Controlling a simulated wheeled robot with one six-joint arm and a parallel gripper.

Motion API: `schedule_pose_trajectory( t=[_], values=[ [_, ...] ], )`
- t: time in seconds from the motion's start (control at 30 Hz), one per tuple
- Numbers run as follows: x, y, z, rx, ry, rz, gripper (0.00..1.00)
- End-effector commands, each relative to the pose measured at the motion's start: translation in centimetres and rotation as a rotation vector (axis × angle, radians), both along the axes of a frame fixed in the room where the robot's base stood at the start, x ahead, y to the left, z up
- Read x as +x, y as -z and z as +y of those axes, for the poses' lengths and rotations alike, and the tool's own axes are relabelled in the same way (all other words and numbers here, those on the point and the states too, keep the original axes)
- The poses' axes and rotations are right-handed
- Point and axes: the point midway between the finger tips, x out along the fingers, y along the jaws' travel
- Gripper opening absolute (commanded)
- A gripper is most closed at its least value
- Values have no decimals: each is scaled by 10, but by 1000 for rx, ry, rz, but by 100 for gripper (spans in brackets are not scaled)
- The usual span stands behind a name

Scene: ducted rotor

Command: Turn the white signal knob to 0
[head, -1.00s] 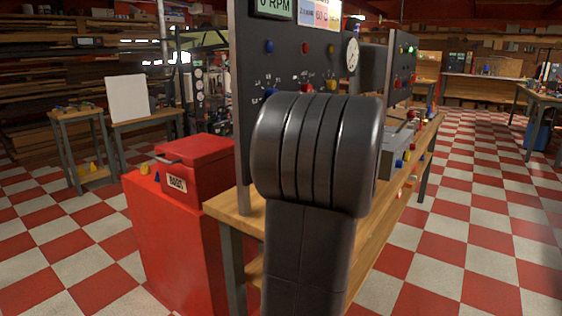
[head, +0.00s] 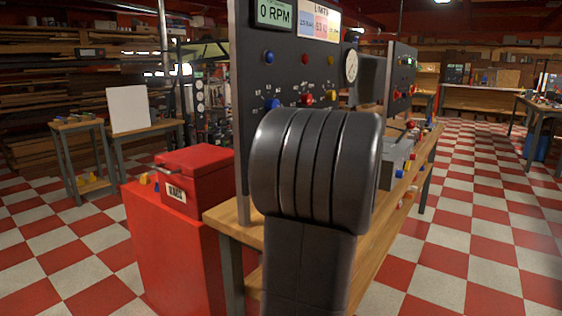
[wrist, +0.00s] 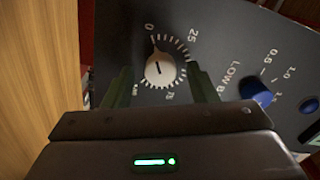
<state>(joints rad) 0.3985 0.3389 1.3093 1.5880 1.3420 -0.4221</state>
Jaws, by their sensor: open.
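The white signal knob (wrist: 160,70) is on the dark panel in the wrist view, ringed by a printed scale with 0 at its upper left and 25 at its upper right. A dark line on the knob's face runs nearly upright, leaning left at its top, roughly towards the 0; which end is the pointer I cannot tell. My gripper (wrist: 161,66) is open, one finger on each side of the knob. Gaps show beside the knob; depth is unclear.
A blue knob (wrist: 256,92) sits right of my right finger. In the head view the upright panel (head: 258,140) carries blue, red and yellow controls and a 0 RPM display (head: 275,12). A red box (head: 197,178) stands left of the bench. The checkered floor (head: 470,230) is open at right.

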Motion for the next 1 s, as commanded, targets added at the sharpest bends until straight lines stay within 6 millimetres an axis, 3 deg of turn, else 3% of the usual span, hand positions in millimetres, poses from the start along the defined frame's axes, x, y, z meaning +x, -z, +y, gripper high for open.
schedule_pose_trajectory(
  t=[0.23, 0.7, 1.0],
  values=[
    [-10, -2, -16, 0, 4, 0, 52],
    [-66, -1, -92, 1, 3, 1, 52],
    [-81, 0, -111, 0, 0, 0, 52]
  ],
)
